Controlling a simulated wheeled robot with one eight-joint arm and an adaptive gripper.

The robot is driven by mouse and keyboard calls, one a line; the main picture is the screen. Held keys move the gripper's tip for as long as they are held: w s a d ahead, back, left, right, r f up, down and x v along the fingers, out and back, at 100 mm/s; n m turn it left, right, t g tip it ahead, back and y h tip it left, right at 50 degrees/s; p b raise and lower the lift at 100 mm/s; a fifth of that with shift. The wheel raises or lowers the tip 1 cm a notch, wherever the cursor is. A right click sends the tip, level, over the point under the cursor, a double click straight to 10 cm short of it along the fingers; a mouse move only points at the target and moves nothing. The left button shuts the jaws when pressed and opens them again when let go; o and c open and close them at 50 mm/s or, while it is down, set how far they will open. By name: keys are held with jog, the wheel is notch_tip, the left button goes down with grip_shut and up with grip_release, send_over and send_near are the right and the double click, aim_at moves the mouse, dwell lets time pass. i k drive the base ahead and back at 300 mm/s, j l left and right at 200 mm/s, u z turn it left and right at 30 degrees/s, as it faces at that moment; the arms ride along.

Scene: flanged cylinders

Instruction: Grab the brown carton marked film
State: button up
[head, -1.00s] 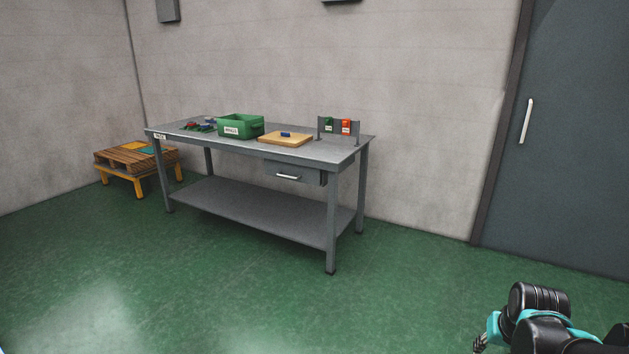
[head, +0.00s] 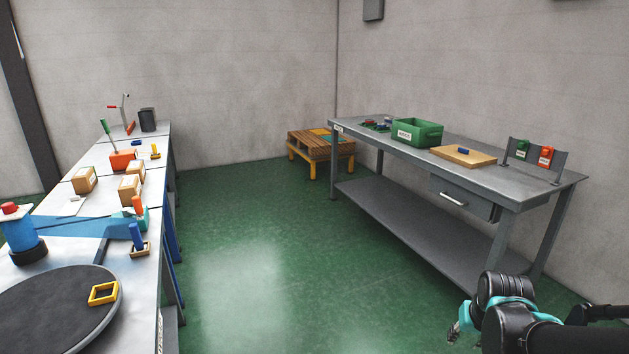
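Three brown cartons stand on the long bench at the left of the head view. One carton (head: 84,180) is nearer the left side, a second carton (head: 130,189) is to its right, and a third carton (head: 135,171) is just behind the second. They carry pale labels, too small to read, so I cannot tell which is marked film. My gripper (head: 455,328) shows only in part at the lower right, at the end of my black and teal arm. It is far from the cartons, and its finger opening cannot be made out.
At right stands a grey table (head: 520,182) with a green bin (head: 417,132). Green floor (head: 260,260) lies clear between them.

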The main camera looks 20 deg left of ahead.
aim_at(131, 186)
jog(key=i+j+u, duration=0.15)
jog(key=i+u, duration=1.15)
jog(key=i, duration=0.4)
jog(key=i+l+u, duration=0.2)
jog(key=i, duration=0.4)
jog(key=i+u, duration=0.2)
jog(key=i, duration=0.35)
jog(key=i+l+u, duration=0.45)
jog(key=i, duration=0.15)
jog(key=i+l+u, duration=0.5)
jog(key=i, duration=0.1)
